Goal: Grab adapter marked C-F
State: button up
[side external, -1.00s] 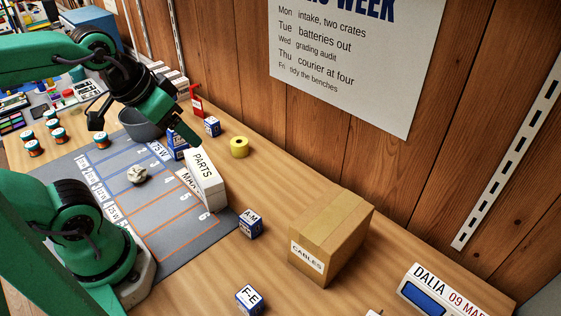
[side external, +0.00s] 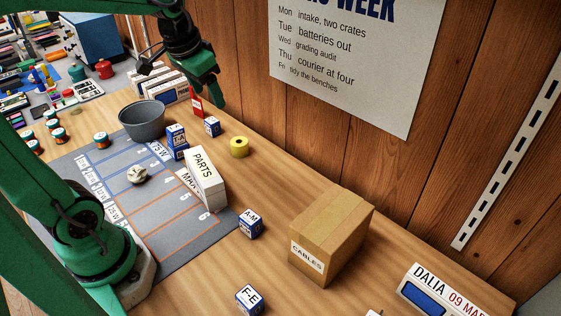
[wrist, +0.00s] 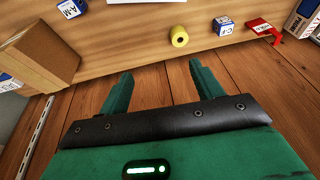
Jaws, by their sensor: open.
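The adapter marked C-F is a small blue-and-white cube (wrist: 223,27) at the upper right of the wrist view. The cube also shows in the side view (side external: 212,127), standing on the bench near the wooden wall, its label too small to read there. My gripper (wrist: 160,68) is open and empty, fingers apart, with wall planks behind them. In the side view my gripper (side external: 207,98) hangs in the air above and behind the cube, not touching it.
A yellow tape roll (side external: 239,147) sits right of the cube, a red stand (side external: 197,102) behind it. A blue T-A box (side external: 176,138), a grey bowl (side external: 142,121) and a white PARTS box (side external: 204,180) lie leftward and in front. A-M cube (side external: 250,224) and CABLES carton (side external: 330,235) stand further right.

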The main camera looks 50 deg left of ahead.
jog(key=w+a+f+g, duration=0.2)
jog(key=w+a+f, duration=0.4)
jog(key=w+a, duration=0.3)
jog(key=g, duration=0.2)
send_over(210, 120)
jog(key=shift+h, duration=0.4)
jog(key=f, duration=1)
jog(key=shift+s+d, duration=0.15)
jog(key=shift+d, duration=0.2)
jog(key=shift+a+f, duration=0.1)
jog(key=shift+a, duration=0.05)
jog(key=shift+f, duration=3.9)
jog(key=c, duration=1)
jog(key=shift+c, duration=0.3)
jog(key=shift+r, duration=0.15)
